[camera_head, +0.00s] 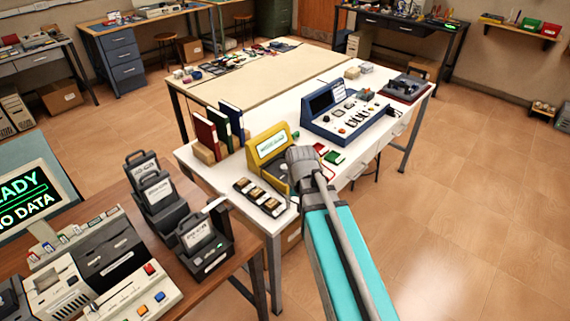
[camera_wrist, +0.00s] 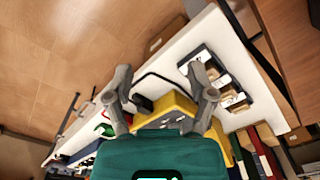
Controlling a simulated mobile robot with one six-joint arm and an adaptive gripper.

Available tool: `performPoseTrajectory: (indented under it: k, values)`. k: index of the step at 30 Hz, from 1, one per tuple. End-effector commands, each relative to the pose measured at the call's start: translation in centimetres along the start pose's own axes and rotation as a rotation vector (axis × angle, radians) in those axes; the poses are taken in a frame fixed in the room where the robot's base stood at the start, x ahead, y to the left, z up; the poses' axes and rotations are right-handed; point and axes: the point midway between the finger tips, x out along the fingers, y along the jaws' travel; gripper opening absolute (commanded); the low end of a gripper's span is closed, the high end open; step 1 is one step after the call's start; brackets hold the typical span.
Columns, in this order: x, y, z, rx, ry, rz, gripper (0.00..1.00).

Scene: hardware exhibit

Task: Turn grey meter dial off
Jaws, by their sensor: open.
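The yellow meter unit (camera_head: 266,146) with a lit display stands on the white table, partly hidden behind the end of my arm. In the wrist view the yellow body (camera_wrist: 172,104) shows between and below my fingers, with a dark part beside it. I cannot make out a grey dial for certain in either view. My gripper (camera_wrist: 159,78) is open, its two grey fingers spread wide with nothing held between them. It is over the yellow unit; whether it touches is not clear.
A black strip with several small modules (camera_head: 258,197) lies in front of the yellow unit. A blue console (camera_head: 345,112) stands to its right, and red and green binders (camera_head: 206,134) to its left. Small red and green items (camera_head: 333,157) lie near the table's edge.

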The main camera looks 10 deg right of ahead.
Motion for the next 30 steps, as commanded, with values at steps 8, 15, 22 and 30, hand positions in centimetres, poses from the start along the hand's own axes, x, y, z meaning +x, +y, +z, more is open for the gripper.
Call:
performPoseTrajectory:
  k: [8,15,22,30]
  values:
    - [-4.2,-1.0,-11.0,0.255,0.009,-0.018,0.84]
    - [-6.9,-1.6,-19.2,0.475,0.014,-0.035,0.84]
    - [-8.1,-1.8,-23.3,0.598,0.015,-0.046,0.84]
    - [-8.1,-1.8,-23.7,0.62,0.015,-0.048,0.84]
